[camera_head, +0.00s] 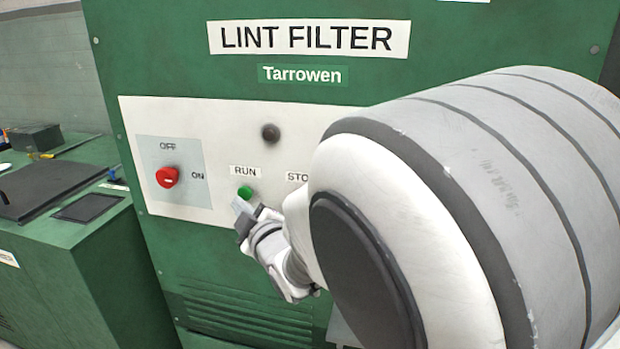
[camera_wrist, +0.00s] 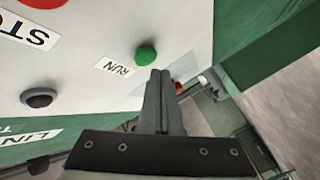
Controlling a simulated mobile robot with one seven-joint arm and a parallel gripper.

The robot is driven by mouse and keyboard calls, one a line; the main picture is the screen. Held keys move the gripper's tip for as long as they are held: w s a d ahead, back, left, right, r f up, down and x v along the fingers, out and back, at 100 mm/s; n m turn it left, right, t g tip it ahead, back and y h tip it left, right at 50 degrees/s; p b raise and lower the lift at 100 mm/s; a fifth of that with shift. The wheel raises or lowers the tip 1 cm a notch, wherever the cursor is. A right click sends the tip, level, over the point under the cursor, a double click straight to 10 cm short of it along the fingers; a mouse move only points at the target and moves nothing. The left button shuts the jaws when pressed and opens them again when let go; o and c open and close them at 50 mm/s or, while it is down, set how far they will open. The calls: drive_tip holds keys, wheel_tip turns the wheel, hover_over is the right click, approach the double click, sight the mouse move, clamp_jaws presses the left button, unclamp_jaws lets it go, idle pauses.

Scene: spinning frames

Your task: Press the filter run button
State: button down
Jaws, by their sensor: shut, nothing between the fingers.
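The green RUN button (camera_head: 245,192) sits on the white control panel (camera_head: 225,125) of the green lint filter machine, just below its RUN label. It also shows in the wrist view (camera_wrist: 146,55), just ahead and slightly left of my fingertips. My gripper (camera_head: 241,207) is shut and empty, right in front of the panel, a little below the button in the head view. In the wrist view its closed fingers (camera_wrist: 160,75) point toward the panel beside the button. I cannot tell whether they touch the panel; the button looks uncovered.
A red OFF/ON rotary switch (camera_head: 167,177) is left of the button. A dark round lamp or knob (camera_head: 270,132) is above right. The red STOP button (camera_wrist: 42,2) shows in the wrist view; my arm hides it in the head view. A green cabinet (camera_head: 75,250) stands left.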

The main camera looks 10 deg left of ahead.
drive_tip(key=shift+w, duration=0.35)
drive_tip(key=shift+w+d+b, duration=0.1)
drive_tip(key=shift+w+b, duration=0.45)
drive_tip(key=shift+w, duration=0.05)
idle(0.6)
idle(0.4)
drive_tip(key=shift+s+b, duration=0.3)
drive_tip(key=shift+s, duration=0.7)
drive_tip(key=s, duration=0.5)
drive_tip(key=shift+a, duration=0.3)
